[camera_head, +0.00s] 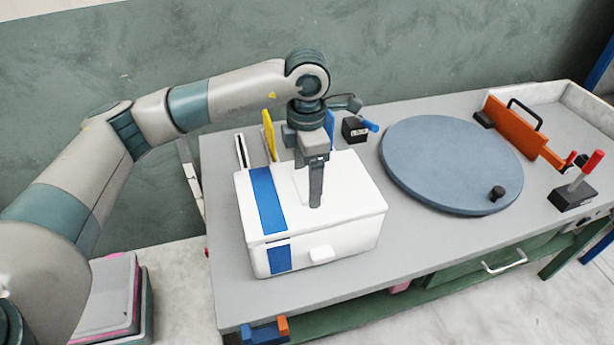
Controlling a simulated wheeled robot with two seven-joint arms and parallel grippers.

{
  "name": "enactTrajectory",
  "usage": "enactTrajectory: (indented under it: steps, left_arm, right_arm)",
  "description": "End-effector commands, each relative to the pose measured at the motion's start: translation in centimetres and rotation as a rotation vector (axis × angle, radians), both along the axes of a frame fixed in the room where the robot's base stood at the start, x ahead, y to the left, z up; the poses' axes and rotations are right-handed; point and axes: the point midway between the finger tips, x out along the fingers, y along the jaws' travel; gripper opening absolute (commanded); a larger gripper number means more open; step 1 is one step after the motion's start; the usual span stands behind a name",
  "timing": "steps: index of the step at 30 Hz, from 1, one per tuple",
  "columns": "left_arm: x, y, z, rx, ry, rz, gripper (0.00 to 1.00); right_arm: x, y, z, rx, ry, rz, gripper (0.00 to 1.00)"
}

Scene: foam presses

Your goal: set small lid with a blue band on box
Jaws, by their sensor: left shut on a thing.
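The small white lid (348,190) with a blue band (267,200) lies level over the white box (345,245), at the left of the grey table. The lid covers the box's opening, and its front edge runs along the top of the box front. I cannot tell whether it touches the rim all round. The band lines up roughly with a blue patch (280,258) on the box front. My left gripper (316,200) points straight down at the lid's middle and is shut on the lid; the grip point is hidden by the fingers. My right gripper is not in view.
A large blue-grey round disc (440,160) with a black knob lies right of the box. A small black block (355,129) stands behind it. An orange clamp (517,127) and a red-handled lever (574,194) are at the right. Yellow and blue uprights stand behind the box.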

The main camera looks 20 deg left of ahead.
Motion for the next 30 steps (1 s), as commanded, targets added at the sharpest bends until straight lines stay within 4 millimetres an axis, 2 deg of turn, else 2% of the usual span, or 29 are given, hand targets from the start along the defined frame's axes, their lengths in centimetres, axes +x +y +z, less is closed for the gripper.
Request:
enactTrajectory:
  steps: [6,7,9,10,23,26,30]
  left_arm:
    - [0.0,0.0,0.0,0.0,0.0,0.0,0.56]
    - [0.0,0.0,0.0,0.0,0.0,0.0,0.8]
    - [0.0,0.0,0.0,0.0,0.0,0.0,0.96]
    - [0.0,0.0,0.0,0.0,0.0,0.0,0.99]
    - [0.1,0.0,0.4,0.0,-0.001,0.0,0.99]
    - [0.1,0.0,1.0,0.0,-0.001,0.0,0.99]
    - [0.1,0.0,2.5,0.0,-0.004,-0.001,0.99]
  right_arm:
    - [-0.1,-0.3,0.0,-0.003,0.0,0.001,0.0]
    - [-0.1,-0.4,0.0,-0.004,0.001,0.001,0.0]
    - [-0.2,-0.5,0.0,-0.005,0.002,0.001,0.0]
    - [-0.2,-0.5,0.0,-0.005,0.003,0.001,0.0]
    - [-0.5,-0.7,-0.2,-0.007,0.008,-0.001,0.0]
    - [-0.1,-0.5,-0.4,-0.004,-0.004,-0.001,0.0]
    - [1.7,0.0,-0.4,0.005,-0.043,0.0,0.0]
